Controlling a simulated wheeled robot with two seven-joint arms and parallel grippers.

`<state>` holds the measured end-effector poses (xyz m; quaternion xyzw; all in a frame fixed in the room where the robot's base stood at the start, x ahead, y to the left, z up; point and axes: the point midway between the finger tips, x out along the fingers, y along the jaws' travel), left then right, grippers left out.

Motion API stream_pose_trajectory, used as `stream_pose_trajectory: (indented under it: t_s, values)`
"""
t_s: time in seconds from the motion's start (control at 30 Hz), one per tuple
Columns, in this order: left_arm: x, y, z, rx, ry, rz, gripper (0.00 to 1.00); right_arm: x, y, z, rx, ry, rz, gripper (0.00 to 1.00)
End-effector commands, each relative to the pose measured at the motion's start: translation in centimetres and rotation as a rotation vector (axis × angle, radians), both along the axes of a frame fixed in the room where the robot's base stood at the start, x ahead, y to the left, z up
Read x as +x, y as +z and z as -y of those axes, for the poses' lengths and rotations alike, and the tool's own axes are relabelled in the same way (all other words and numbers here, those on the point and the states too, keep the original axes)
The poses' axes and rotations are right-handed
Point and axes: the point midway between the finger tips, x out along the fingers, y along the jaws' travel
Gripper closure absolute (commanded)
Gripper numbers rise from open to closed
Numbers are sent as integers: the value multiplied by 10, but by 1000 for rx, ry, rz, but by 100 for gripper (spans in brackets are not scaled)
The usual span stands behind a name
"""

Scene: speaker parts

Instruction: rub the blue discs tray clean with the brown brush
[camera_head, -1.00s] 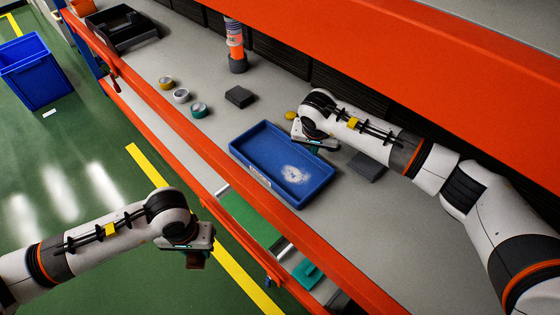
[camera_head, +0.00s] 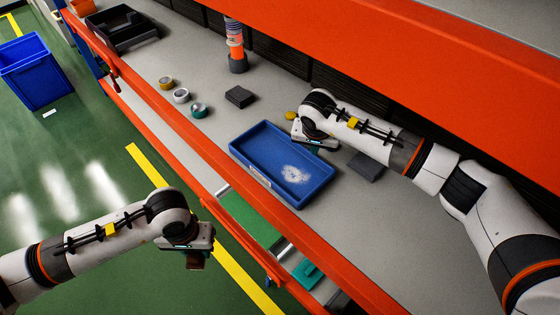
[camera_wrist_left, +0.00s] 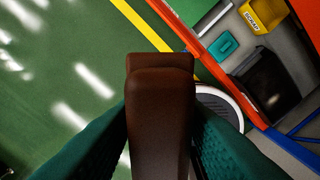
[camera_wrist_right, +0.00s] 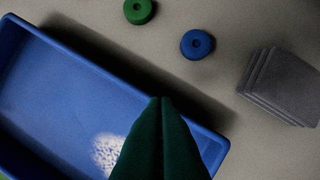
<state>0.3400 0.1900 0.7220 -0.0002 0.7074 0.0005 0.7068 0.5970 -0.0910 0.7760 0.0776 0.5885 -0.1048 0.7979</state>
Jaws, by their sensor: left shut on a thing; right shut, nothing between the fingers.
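The blue discs tray (camera_head: 247,148) lies on the grey shelf, with a whitish powdery patch (camera_head: 295,174) on its floor; tray (camera_wrist_right: 60,150) and patch (camera_wrist_right: 108,152) also show in the right wrist view. The brown brush (camera_wrist_left: 160,110) is between the fingers of my left gripper (camera_wrist_left: 160,135), which is shut on it. In the head view this gripper (camera_head: 196,258) hangs over the green floor, in front of the shelf and apart from the tray. My right gripper (camera_wrist_right: 162,105) is shut and empty, over the tray's far right edge.
A green ring (camera_wrist_right: 138,10), a blue ring (camera_wrist_right: 197,44) and dark grey plates (camera_wrist_right: 282,85) lie beyond the tray. Several tape rolls (camera_head: 181,95) and a dark block (camera_head: 239,96) are to its left. An orange beam (camera_head: 215,160) runs along the shelf front.

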Motion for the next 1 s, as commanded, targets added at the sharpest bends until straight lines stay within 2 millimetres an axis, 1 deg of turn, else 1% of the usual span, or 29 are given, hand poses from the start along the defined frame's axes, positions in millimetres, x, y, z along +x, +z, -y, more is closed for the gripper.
stream_pose_trajectory:
  t_s: [0.37, 0.87, 1.0]
  values:
    - [0, -1, 0, 0, 0, 0, 94, 0, -1, 0, 0, 0, 0, 100]
    - [0, -11, 0, 0, 0, 0, 94, 0, -12, 0, 0, 0, 0, 100]
    - [0, -9, 0, 0, 0, 0, 94, 0, -9, 0, 0, 0, 0, 100]
